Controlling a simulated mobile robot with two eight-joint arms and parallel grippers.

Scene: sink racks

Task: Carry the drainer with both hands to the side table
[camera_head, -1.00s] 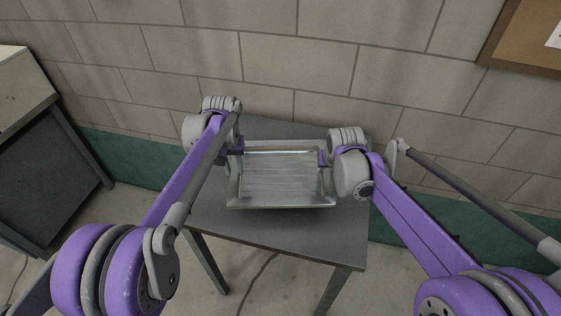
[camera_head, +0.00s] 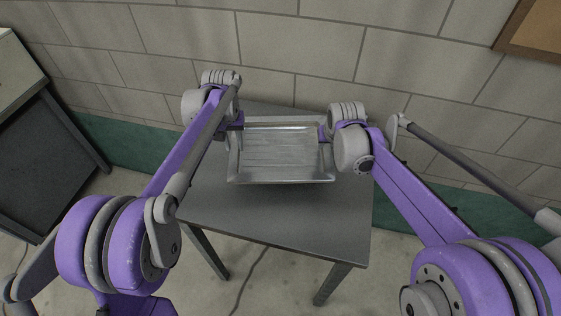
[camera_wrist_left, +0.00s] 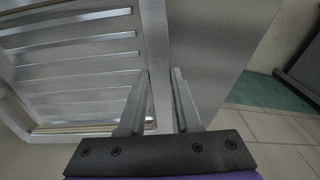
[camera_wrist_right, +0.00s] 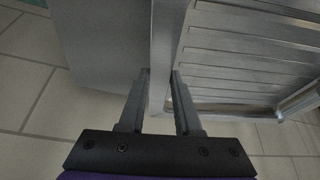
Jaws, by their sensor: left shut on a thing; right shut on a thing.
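The drainer (camera_head: 279,152) is a shallow silver metal tray with a ribbed bottom, held between my two grippers over the side table (camera_head: 285,217). The side table is a grey metal table against the wall. My left gripper (camera_head: 238,127) is shut on the drainer's left rim; its fingers straddle that rim in the left wrist view (camera_wrist_left: 160,85). My right gripper (camera_head: 322,133) is shut on the right rim, which also shows between the fingers in the right wrist view (camera_wrist_right: 160,80). The drainer looks level. I cannot tell whether it touches the tabletop.
A block wall (camera_head: 310,50) with a green lower band stands right behind the table. A dark cabinet (camera_head: 45,150) with a light top is at the far left. A cork board (camera_head: 535,35) hangs at the upper right. The front part of the tabletop is bare.

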